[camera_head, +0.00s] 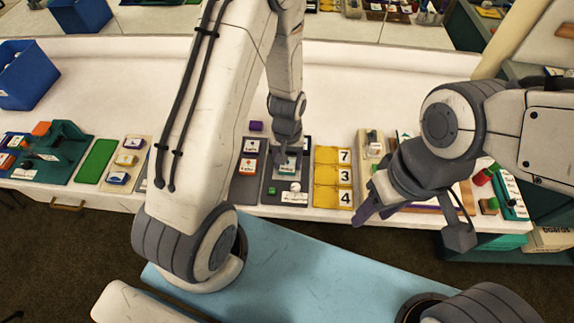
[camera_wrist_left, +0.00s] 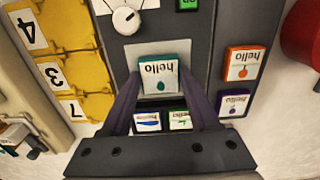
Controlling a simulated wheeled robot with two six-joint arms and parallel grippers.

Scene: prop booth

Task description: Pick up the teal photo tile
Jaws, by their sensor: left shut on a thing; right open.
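The teal photo tile (camera_wrist_left: 165,80) has a white face with the word "hello" and a teal picture. In the left wrist view it sits between the two fingers of my left gripper (camera_wrist_left: 164,92), which is shut on it. In the head view the tile (camera_head: 286,170) shows just under my left gripper (camera_head: 287,162), over the grey board (camera_head: 269,195). I cannot tell whether it touches the board. My right gripper (camera_head: 374,204) is open and empty, to the right over the table's front edge.
Orange (camera_wrist_left: 243,64) and purple (camera_wrist_left: 233,104) tiles lie beside the held tile. A white round knob (camera_wrist_left: 127,19) is on the same board. A yellow numbered rack (camera_head: 333,177) stands to its right in the head view. A blue bin (camera_head: 28,75) is far left; the table behind is clear.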

